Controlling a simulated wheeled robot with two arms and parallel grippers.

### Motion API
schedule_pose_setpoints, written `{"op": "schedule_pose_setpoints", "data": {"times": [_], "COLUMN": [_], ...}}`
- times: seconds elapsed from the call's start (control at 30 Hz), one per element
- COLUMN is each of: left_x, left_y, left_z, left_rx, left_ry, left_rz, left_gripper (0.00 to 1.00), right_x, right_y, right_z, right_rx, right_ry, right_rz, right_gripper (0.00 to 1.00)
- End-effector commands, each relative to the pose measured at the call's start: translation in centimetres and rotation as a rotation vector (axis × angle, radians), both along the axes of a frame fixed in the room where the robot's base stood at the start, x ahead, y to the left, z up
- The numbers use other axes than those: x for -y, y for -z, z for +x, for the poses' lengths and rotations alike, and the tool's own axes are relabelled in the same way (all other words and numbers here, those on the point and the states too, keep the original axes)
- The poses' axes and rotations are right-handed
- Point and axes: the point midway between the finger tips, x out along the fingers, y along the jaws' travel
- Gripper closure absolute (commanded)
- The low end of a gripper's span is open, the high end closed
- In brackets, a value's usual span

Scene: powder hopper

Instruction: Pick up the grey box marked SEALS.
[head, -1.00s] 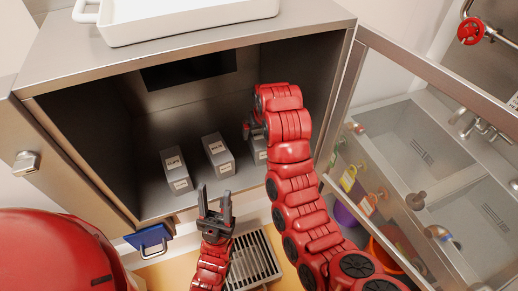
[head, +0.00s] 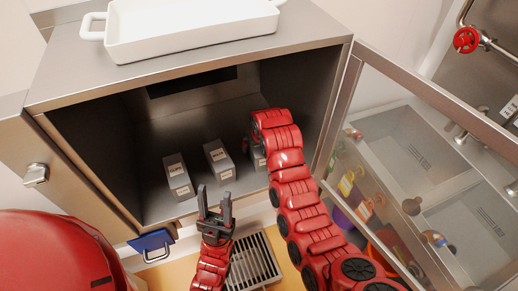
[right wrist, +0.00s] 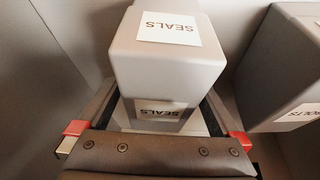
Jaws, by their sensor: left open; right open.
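The grey SEALS box (right wrist: 168,62) fills the middle of the right wrist view, with a white label on its top and another on its side. In the head view it appears to be the rightmost box (head: 258,160), partly hidden by my right arm. My right gripper (right wrist: 160,112) is open, its fingers on either side of the box; whether they touch it is unclear. In the head view my right arm hides that gripper's jaws. My left gripper (head: 214,192) is open and empty, in front of the cabinet's lower edge.
A second grey box (right wrist: 285,65) with a partly readable label stands close beside the SEALS box. Two grey boxes, one left (head: 178,178) and one middle (head: 219,162), stand in the steel cabinet (head: 305,52). A glass door (head: 340,105) stands open at right. A white tray (head: 190,35) is on top.

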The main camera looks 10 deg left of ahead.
Motion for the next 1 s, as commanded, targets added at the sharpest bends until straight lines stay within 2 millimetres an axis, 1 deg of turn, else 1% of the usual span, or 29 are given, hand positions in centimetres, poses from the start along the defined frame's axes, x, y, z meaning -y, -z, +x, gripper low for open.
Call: {"op": "schedule_pose_setpoints", "data": {"times": [0.57,0.87,0.97,1.0], "left_x": [0.00,0.00,0.00,0.00], "left_y": [0.76,0.76,0.76,0.76], "left_z": [0.00,-0.01,0.00,0.00], "left_rx": [0.000,0.000,0.000,0.000], "left_ry": [0.000,0.000,0.000,0.000], "left_rz": [0.000,0.000,0.000,0.000], "left_gripper": [0.50,0.50,0.50,0.50], "right_x": [0.03,0.03,0.02,0.02], "right_y": [0.55,0.53,0.53,0.53], "right_z": [-0.03,-0.03,-0.04,-0.04], "right_rx": [-0.002,-0.002,-0.002,-0.002], "right_ry": [0.000,0.000,0.000,0.000], "right_rz": [-0.001,-0.001,-0.001,-0.001], "right_gripper": [0.00,0.00,0.16,0.23]}}
